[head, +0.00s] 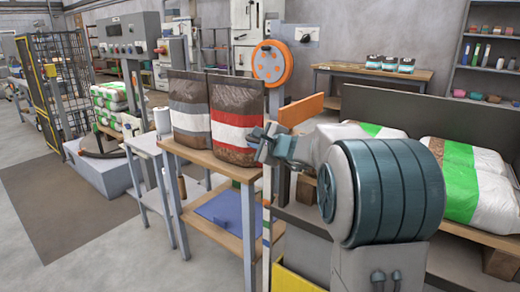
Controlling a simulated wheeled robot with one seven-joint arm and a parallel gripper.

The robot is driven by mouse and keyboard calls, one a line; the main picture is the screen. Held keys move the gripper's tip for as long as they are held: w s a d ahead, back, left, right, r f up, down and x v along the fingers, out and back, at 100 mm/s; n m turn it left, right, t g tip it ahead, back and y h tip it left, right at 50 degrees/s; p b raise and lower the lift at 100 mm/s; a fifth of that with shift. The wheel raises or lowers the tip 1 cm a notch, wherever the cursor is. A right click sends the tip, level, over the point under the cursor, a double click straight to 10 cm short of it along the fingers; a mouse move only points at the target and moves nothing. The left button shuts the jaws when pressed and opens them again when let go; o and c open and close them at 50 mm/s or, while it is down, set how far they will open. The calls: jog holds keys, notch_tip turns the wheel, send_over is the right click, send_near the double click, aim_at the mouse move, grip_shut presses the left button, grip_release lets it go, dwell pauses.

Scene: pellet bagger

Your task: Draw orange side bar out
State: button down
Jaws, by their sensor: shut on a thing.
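The orange side bar (301,110) is a flat orange strip in the middle of the head view, slanting up to the right just behind my gripper. My gripper (262,142) is at the bar's lower left end, in front of the bag with red and white bands. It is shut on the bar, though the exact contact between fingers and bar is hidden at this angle. My arm hides what lies below and right of the bar.
Two filled bags (233,115) stand on a wooden-topped table (205,163) left of my gripper, very close to it. An orange disc with holes (272,63) stands on a post above the bar. Green and white sacks (470,175) lie on the right. Open floor (75,215) is at left.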

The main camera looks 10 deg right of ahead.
jog(key=shift+w+a, duration=0.1)
jog(key=shift+a, duration=0.1)
jog(key=c, duration=1.4)
grip_release()
jog(key=p+v, duration=0.2)
jog(key=v, duration=1.2)
